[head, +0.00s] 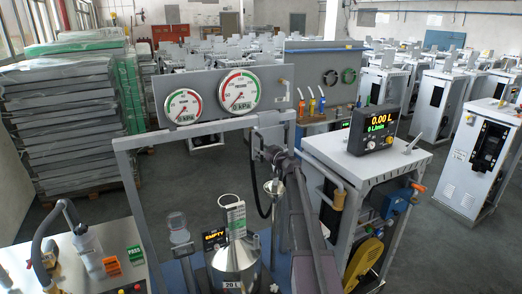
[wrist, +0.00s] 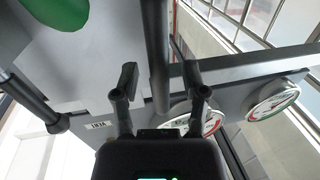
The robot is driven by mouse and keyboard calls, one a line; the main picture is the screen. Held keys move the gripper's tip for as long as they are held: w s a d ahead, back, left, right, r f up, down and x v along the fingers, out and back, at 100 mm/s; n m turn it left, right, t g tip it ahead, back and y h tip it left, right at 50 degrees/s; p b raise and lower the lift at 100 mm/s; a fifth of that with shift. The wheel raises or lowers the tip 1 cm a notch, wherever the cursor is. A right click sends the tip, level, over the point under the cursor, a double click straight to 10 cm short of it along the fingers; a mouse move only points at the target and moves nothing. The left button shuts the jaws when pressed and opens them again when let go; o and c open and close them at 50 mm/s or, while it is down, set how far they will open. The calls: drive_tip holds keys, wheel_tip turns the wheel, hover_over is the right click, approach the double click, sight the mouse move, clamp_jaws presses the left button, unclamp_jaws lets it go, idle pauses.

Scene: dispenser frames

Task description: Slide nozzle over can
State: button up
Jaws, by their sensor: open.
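The steel can (head: 236,262), marked 20 L, stands on the floor of the dispenser frame, with a tag on its top and an EMPTY display (head: 214,239) beside it. A shiny, bell-shaped metal piece that looks like the nozzle (head: 274,188) hangs above and right of the can, apart from it, near a dark hose. In the wrist view my gripper (wrist: 160,76) is open. A dark vertical bar (wrist: 157,45) shows between its fingers; I cannot tell whether it is the nozzle or touches them. In the head view my arm hides the gripper's fingertips.
Two round pressure gauges (head: 239,91) sit on the panel above the frame's grey crossbar (head: 205,125). A cabinet with a meter display (head: 374,128) stands close on the right. A bench with a bottle (head: 88,250) is at front left. Stacked panels (head: 62,115) stand behind.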

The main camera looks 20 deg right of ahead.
drive_tip(key=shift+w, duration=0.1)
clamp_jaws()
drive_tip(key=shift+a, duration=0.1)
idle(0.4)
